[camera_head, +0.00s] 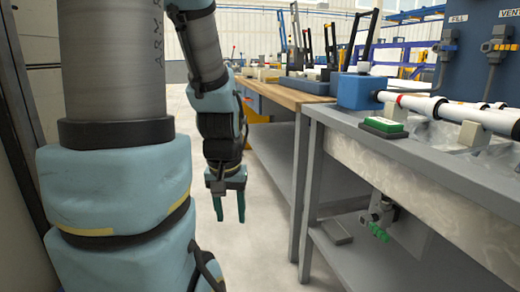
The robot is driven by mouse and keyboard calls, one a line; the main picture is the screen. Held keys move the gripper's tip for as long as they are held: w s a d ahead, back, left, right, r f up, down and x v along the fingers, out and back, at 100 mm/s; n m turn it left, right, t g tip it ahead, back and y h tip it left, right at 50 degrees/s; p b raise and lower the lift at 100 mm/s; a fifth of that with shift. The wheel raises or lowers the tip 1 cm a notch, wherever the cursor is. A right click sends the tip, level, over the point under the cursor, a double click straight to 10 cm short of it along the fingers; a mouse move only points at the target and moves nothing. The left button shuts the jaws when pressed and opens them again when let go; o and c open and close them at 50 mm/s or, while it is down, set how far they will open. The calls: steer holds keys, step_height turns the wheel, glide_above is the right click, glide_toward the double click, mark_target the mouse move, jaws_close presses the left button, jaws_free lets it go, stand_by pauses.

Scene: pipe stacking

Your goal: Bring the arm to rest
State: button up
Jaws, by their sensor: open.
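My gripper (229,207) hangs at the end of my arm, left of the middle of the view. Its two green fingers point down and stand apart, with floor showing between them. It is open and empty. My arm, with pale blue covers and grey tubes, fills the left of the view. The gripper is over the floor in front of the workbenches and appears to touch nothing.
A grey metal bench (345,118) on the right holds white pipes (450,108), a blue box (361,91) and a green-topped block (383,125). A wooden-topped bench (275,95) stands behind. Bare floor (265,240) lies left of the benches.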

step_height(320, 180, up, 32)
steer(key=p, duration=3.3)
steer(key=shift+s, duration=0.2)
